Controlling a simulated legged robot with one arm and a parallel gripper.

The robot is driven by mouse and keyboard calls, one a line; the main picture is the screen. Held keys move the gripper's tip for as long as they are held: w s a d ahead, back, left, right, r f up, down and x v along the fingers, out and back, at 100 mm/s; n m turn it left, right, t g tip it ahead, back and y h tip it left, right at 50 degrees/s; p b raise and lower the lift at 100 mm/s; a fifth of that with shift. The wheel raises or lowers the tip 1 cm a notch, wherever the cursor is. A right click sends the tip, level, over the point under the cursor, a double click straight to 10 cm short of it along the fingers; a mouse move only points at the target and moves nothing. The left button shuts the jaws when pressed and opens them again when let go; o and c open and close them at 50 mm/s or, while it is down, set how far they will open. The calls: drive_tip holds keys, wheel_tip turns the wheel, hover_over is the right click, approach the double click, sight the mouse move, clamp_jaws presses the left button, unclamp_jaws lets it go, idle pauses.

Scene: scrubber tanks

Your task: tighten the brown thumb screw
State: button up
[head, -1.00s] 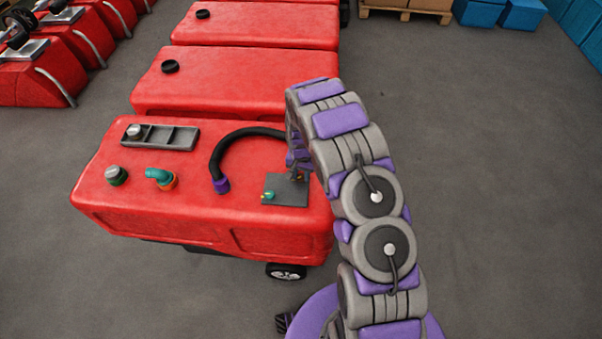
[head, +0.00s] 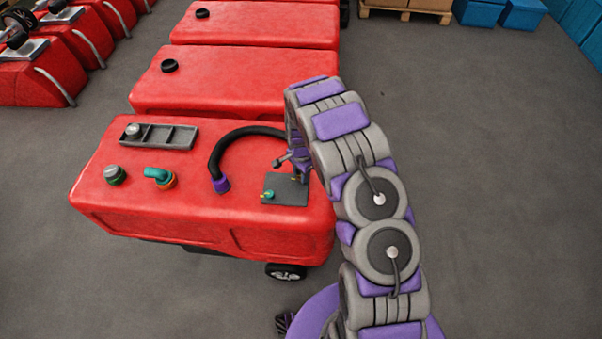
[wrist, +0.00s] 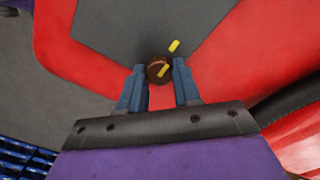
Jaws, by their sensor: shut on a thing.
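The brown thumb screw (wrist: 154,69) is a small round head at the corner of the dark grey plate (wrist: 115,28). One yellow mark lies on the screw's right side; another lies on the plate to its upper right. My gripper (wrist: 158,77) has its two blue-grey fingers on either side of the screw, shut on it. In the head view the grey plate (head: 291,196) is on top of the nearest red tank (head: 190,213). My gripper (head: 291,170) is at the plate's far edge, and the brown screw is hard to make out there.
A teal-topped fitting (head: 268,195) sits at the plate's left corner. A black hose (head: 228,143) with a purple end (head: 221,185) arches beside my gripper. A grey tray (head: 160,137), a green cap (head: 115,175) and a teal elbow (head: 158,175) are farther left.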

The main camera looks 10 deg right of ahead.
drive_tip(key=shift+w+r, duration=0.2)
drive_tip(key=o, duration=1.1)
drive_tip(key=shift+s+f, duration=0.1)
drive_tip(key=shift+c, duration=0.2)
wheel_tip(320, 180, up, 17)
drive_tip(key=p, duration=0.2)
drive_tip(key=shift+a+r, duration=0.1)
drive_tip(key=shift+r, duration=0.1)
